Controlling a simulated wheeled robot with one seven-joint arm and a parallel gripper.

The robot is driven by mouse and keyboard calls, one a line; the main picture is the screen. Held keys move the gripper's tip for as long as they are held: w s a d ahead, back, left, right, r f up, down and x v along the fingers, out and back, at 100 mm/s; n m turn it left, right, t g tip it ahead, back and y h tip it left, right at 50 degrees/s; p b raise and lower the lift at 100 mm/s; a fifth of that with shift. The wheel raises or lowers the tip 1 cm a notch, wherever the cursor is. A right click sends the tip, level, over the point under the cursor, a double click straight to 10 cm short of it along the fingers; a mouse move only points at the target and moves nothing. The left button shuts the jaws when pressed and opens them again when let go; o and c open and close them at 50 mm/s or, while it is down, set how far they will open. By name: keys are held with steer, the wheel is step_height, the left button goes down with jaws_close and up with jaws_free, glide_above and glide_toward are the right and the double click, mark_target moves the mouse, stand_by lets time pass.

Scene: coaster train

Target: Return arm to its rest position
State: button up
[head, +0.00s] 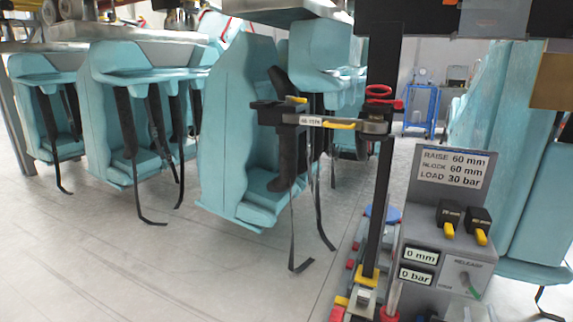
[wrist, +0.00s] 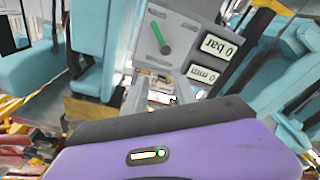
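My gripper (wrist: 160,88) shows in the wrist view as two pale grey fingers beyond the dark edge of a purple housing. A gap with background between the fingers shows it open, and I see nothing held. Behind it is the grey control panel (wrist: 165,35) with a green-marked knob and the "0 bar" and "0 mm" displays. The head view shows the same panel (head: 436,235), with a sign reading raise 60 mm, block 60 mm, load 30 bar. My gripper is not visible in the head view.
Teal hanging coaster seats (head: 240,150) with dangling straps fill the left and middle. A dark upright post (head: 381,200) with a labelled wrench-like tool (head: 320,121) stands beside the panel. A blue cart (head: 420,110) is behind. Pale floor (head: 130,270) is open at lower left.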

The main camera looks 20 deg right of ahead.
steer(key=s+a+r+t+y, duration=0.15)
steer(key=s+a+y, duration=0.25)
steer(key=a, duration=0.9)
steer(key=s+a+t+y, duration=0.2)
steer(key=s+a+y, duration=0.1)
steer(key=a, duration=1.1)
steer(key=s+a+r+n+g+y, duration=0.1)
steer(key=s+a+n+g+y, duration=0.15)
steer(key=s+a+y, duration=0.75)
steer(key=s+a+r+h+p, duration=0.1)
steer(key=r+p, duration=1)
steer(key=s+a+r+h+p, duration=0.2)
steer(key=r+p, duration=0.9)
steer(key=shift+a+t, duration=0.25)
steer(key=shift+t, duration=0.15)
steer(key=shift+o, duration=0.3)
steer(key=shift+d, duration=0.1)
